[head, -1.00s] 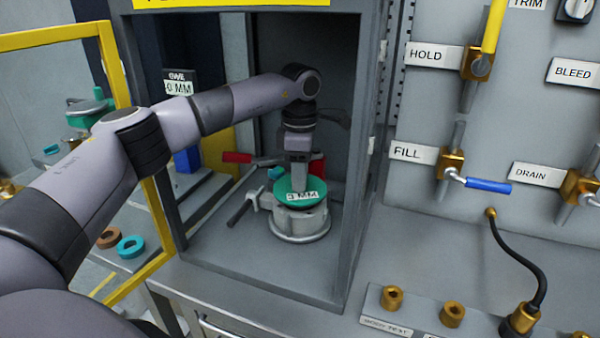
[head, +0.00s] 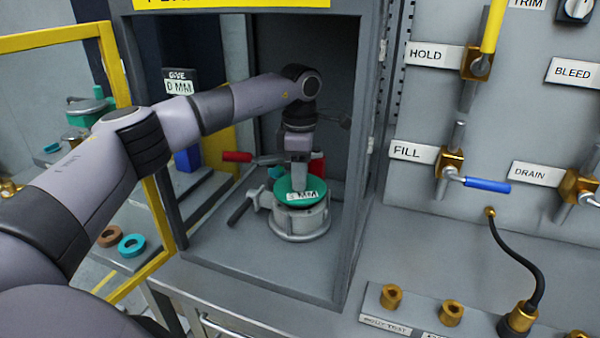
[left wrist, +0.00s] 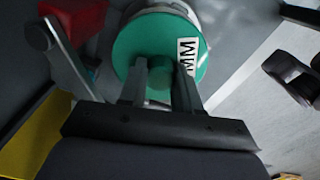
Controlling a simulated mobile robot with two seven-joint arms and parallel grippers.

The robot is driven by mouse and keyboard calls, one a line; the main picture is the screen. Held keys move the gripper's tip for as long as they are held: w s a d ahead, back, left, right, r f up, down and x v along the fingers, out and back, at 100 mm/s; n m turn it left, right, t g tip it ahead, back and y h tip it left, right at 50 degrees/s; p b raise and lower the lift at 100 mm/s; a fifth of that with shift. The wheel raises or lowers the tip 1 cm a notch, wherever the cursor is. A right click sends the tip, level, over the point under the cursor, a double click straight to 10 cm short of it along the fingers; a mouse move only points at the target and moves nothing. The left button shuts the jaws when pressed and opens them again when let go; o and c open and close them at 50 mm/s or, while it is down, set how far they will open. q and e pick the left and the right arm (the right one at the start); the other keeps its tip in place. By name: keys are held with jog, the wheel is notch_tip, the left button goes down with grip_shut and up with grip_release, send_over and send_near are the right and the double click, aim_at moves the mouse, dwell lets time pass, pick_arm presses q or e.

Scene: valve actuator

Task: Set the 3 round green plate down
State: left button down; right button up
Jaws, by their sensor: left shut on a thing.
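The round green plate (head: 289,190) carries a white "3 MM" label and lies level over a round grey metal fixture (head: 300,222) inside the open-fronted cabinet. Whether it touches the fixture I cannot tell. My left gripper (head: 298,183) points straight down, shut on the plate's central knob. In the left wrist view the green plate (left wrist: 140,52) shows with its knob between the two fingers (left wrist: 158,82). My right gripper is not in view.
A yellow frame (head: 158,225) stands at the left. The cabinet floor in front is clear.

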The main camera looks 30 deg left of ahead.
pick_arm(q)
jog(key=shift+f+b, duration=0.45)
jog(key=shift+f, duration=0.6)
jog(key=c, duration=0.7)
grip_release()
notch_tip(320, 180, up, 7)
jog(key=shift+r+b, duration=0.1)
jog(key=shift+b, duration=0.3)
jog(key=shift+s, duration=0.1)
